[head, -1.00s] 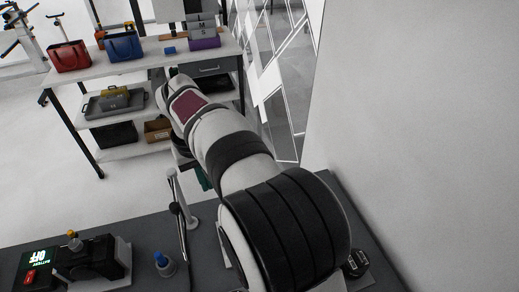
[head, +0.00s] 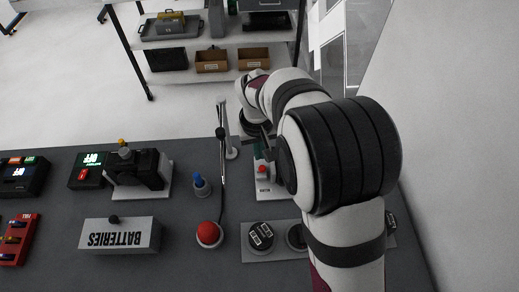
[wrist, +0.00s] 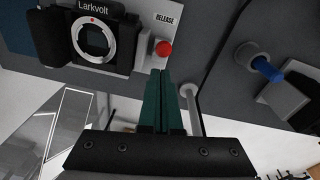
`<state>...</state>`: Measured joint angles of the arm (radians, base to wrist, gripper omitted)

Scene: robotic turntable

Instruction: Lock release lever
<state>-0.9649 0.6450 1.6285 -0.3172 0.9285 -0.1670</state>
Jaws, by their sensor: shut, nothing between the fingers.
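The release lever's red knob (wrist: 163,48) stands by a printed RELEASE label (wrist: 164,18) on a white plate, just right of a black Larkvolt camera (wrist: 95,38) in the wrist view. In the head view the red knob (head: 262,168) shows on the white plate (head: 268,190), left of my arm, which hides the camera. My gripper (wrist: 160,72) has dark green fingers, shut together and empty. Their tips appear just below the knob in the wrist view; I cannot tell whether they touch it. The green fingers also show in the head view (head: 258,150), beyond the knob.
A thin white-based stand (head: 231,150) rises left of my gripper. A blue-topped lever (head: 198,180), a red dome button (head: 208,233) and a BATTERIES box (head: 120,235) stand on the dark table. Shelves (head: 210,48) are beyond a floor gap; a white wall is right.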

